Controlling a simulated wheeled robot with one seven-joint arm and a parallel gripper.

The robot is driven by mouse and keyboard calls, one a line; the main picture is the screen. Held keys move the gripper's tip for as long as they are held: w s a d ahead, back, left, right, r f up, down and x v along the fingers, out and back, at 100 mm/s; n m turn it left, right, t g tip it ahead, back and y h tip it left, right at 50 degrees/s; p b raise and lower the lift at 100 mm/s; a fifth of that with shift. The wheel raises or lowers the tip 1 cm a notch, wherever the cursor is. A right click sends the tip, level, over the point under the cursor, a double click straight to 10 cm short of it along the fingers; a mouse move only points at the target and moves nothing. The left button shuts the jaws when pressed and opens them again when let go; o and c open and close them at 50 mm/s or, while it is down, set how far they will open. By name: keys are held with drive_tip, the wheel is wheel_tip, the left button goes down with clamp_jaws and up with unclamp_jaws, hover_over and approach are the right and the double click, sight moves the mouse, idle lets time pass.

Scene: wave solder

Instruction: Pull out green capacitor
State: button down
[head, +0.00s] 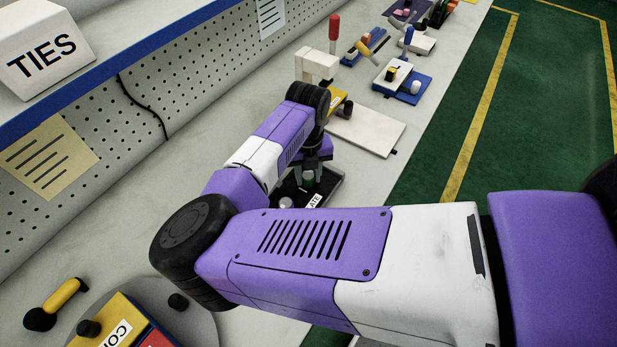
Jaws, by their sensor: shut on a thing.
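My gripper (311,172) is small in the head view, pointing down over a dark tray-like fixture (330,190) near the middle of the bench. It is shut on the green capacitor (308,182), of which only a small green patch shows below the fingers. The capacitor's lower end is hard to make out, so I cannot tell whether it is seated or lifted. A small pale round part (285,202) sits in the fixture to the left. A white label (315,201) ending in "ATE" is on the fixture's near side, partly hidden by my arm.
A white board (365,128) and a cream press with a red handle (318,62) stand beyond the fixture. A blue fixture (402,82) is farther back. A pegboard wall (190,85) runs along the left. A round turntable (205,325) and yellow-handled tool (60,297) lie near left.

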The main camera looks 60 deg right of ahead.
sight(308, 175)
drive_tip(key=shift+r, duration=0.15)
drive_tip(key=shift+r+p, duration=0.35)
drive_tip(key=shift+r+p, duration=0.45)
drive_tip(key=shift+r, duration=0.2)
drive_tip(key=shift+r+p, duration=1.55)
drive_tip(key=shift+r, duration=0.8)
drive_tip(key=shift+r, duration=0.1)
drive_tip(key=shift+r+p, duration=0.8)
drive_tip(key=shift+r, duration=0.6)
